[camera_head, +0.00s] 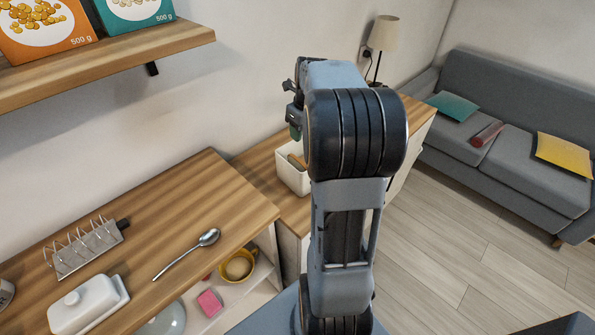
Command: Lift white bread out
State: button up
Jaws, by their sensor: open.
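A white open-topped box (291,178) stands on the lower wooden counter behind my arm. A tan piece (297,160) shows at its rim; I cannot tell whether it is the white bread. My arm hides the box's right part. My gripper (295,128) is partly hidden behind my wrist, above the box, and is open. A small green patch shows by the fingers; I cannot tell what it is. No other bread is visible.
A metal toast rack (88,248), a spoon (187,254) and a white butter dish (86,303) sit on the near counter (190,205). A shelf (110,58) with boxes juts out upper left. A lamp (383,35) stands behind my arm. Floor at right is clear.

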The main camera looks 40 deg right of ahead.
send_over(298, 159)
jog(key=f, duration=0.7)
jog(key=shift+s+d+f, duration=0.2)
jog(key=shift+s+f, duration=0.1)
jog(key=shift+s, duration=0.05)
jog(key=shift+w+a+f, duration=0.1)
jog(key=shift+w+f, duration=0.1)
jog(key=shift+f, duration=1.25)
jog(key=shift+w+a+f, duration=0.1)
jog(key=shift+w+f, duration=0.1)
jog(key=shift+f, duration=1.2)
jog(key=shift+c, duration=0.2)
jog(key=c, duration=0.8)
